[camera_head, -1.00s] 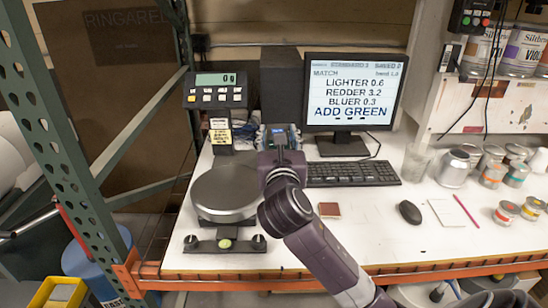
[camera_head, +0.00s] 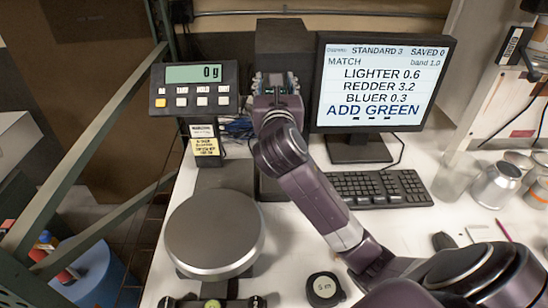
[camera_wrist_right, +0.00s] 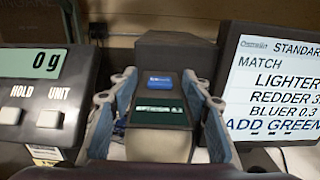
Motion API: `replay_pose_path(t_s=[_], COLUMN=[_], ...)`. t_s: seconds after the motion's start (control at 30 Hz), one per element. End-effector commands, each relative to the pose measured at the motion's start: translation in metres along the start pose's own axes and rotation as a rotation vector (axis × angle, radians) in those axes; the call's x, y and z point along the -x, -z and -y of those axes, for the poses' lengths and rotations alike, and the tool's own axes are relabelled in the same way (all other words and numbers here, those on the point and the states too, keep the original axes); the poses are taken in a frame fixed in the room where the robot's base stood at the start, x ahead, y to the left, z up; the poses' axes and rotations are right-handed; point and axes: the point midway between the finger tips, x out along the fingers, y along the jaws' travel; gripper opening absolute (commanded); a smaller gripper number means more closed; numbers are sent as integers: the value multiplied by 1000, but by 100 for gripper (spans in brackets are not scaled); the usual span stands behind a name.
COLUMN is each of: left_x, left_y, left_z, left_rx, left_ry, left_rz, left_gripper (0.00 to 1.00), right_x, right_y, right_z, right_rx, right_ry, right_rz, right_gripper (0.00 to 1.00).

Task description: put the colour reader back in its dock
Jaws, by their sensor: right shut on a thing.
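My right gripper (camera_wrist_right: 158,108) is shut on the colour reader (camera_wrist_right: 160,142), a pale device with a dark screen and a blue label at its top. The fingers press on its left and right sides, and it is upright in the right wrist view. In the head view my right gripper (camera_head: 277,88) is in front of a dark box (camera_head: 284,37), between the scale display and the monitor. The reader is mostly hidden behind the gripper there. I cannot make out the dock for certain. My left gripper is not in view.
The scale display (camera_head: 196,88) stands close on the left, above the round scale pan (camera_head: 214,232). The monitor (camera_head: 383,90) is close on the right, with a keyboard (camera_head: 377,188) in front. A black round object (camera_head: 324,290) lies at the front. Metal cans (camera_head: 496,185) stand at the right.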

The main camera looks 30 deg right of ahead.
Motion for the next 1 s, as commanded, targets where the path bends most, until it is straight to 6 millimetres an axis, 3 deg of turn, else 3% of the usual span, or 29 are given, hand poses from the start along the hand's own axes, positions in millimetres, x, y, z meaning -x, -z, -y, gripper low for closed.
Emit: replay_pose_path(t_s=[0.2,0.33,0.47,0.6,0.8,1.0], left_x=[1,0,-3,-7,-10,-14], left_y=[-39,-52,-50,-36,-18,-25], left_z=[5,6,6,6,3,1], left_rx=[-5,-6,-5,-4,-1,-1], left_ry=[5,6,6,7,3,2], left_rz=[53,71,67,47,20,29], left_gripper=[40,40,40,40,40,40], right_x=[0,0,0,0,0,0], right_y=[40,74,106,134,153,178], right_z=[0,0,0,0,0,0], right_rx=[3,3,3,1,0,2], right_ry=[0,1,1,0,0,0], right_rz=[-5,-5,-4,-1,3,-1], right_gripper=[0,0,0,0,0,0])
